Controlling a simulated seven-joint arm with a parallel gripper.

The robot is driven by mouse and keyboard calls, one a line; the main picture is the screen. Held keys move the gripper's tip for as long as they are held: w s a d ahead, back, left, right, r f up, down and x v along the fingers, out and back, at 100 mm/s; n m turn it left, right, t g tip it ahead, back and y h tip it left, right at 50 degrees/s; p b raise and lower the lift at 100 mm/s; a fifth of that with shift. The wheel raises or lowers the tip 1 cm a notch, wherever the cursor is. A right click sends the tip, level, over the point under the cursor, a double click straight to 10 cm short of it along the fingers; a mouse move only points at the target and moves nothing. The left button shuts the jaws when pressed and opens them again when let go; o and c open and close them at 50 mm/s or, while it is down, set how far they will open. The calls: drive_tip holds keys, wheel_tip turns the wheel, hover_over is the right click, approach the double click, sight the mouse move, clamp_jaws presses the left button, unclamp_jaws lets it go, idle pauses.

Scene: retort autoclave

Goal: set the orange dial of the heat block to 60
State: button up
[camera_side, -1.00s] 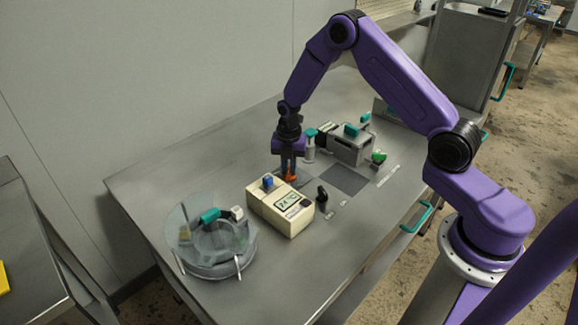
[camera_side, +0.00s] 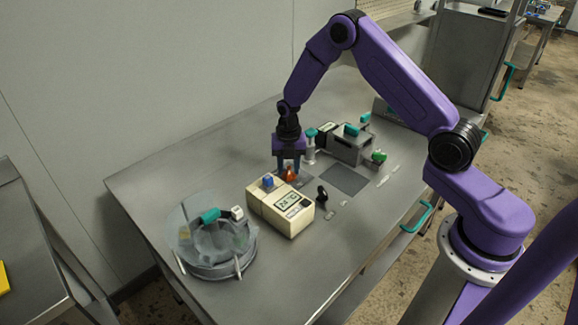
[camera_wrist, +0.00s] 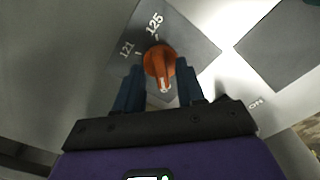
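The dial also shows in the side view (camera_side: 290,174), just behind a cream block with a display (camera_side: 286,201); the display's reading is too small to be sure of. My gripper (camera_wrist: 160,82) is over the dial, pointing down. Its two blue fingers stand apart on either side of the dial, with small gaps visible. The fingertips' depth is hard to judge.
A round glass-lidded vessel (camera_side: 210,262) stands at the left. A black upright knob (camera_side: 322,194) is right of the cream block. A grey machine with teal handles (camera_side: 350,146) and a green knob (camera_side: 379,157) are behind. The table's left back (camera_side: 190,165) is clear.

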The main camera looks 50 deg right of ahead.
sight(289, 170)
idle(0.3)
wheel_tip(289, 170, up, 17)
drive_tip(key=shift+r, duration=0.2)
idle(0.4)
drive_tip(key=s+a+r+m, duration=0.2)
drive_tip(key=s+a+m, duration=0.25)
drive_tip(key=s, duration=0.45)
drive_tip(key=s+a+r+m, duration=0.3)
drive_tip(key=s+a, duration=0.3)
drive_tip(key=s, duration=0.2)
drive_tip(key=s+d+m, duration=0.2)
drive_tip(key=s+m, duration=0.5)
drive_tip(key=s, duration=1.2)
drive_tip(key=shift+s+d, duration=0.15)
drive_tip(key=shift+d, duration=0.25)
